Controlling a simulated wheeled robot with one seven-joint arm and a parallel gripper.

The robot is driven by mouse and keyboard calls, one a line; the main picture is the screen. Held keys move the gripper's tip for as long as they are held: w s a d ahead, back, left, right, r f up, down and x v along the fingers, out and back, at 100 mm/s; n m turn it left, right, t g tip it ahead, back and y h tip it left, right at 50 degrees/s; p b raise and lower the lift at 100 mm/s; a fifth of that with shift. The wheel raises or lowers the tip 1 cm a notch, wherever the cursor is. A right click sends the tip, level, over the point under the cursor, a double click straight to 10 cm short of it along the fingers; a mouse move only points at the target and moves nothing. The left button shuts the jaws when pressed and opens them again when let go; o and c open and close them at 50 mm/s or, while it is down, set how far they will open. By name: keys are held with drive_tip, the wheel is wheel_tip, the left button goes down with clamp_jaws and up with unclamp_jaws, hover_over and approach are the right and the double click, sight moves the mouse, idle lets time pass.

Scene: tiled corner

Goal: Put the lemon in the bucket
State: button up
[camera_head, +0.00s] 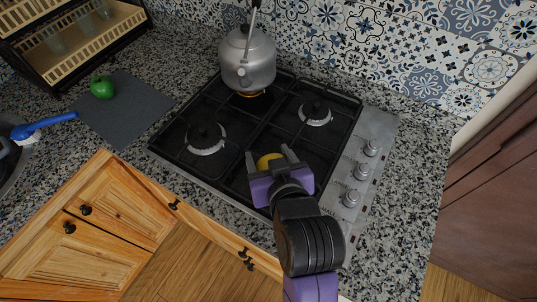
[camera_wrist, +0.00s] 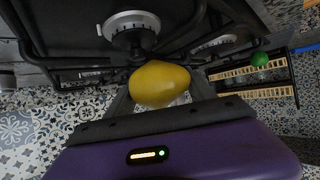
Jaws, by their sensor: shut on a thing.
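The yellow lemon (camera_head: 268,160) is between the fingers of my gripper (camera_head: 272,158), over the front part of the black stove grate. In the wrist view the lemon (camera_wrist: 159,84) sits between the two fingertips of my gripper (camera_wrist: 160,98), which are shut on it. A stove burner shows beyond it. I cannot tell from these views how far the lemon is above the grate. No bucket is clearly seen in either view.
A grey kettle (camera_head: 247,58) stands on the back burner. The stove (camera_head: 375,130) has knobs along its right side. A green apple (camera_head: 102,87) lies on a dark mat (camera_head: 125,115) at left. A blue-handled brush (camera_head: 45,125) is at the far left. A wooden rack (camera_head: 75,35) stands behind.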

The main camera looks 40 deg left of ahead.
drive_tip(key=shift+f, duration=0.15)
drive_tip(key=shift+f, duration=0.1)
drive_tip(key=o, duration=1.5)
drive_tip(key=shift+c, duration=0.2)
drive_tip(key=shift+r, duration=0.25)
drive_tip(key=v, duration=1.2)
drive_tip(key=shift+b, duration=0.35)
drive_tip(key=shift+f, duration=0.15)
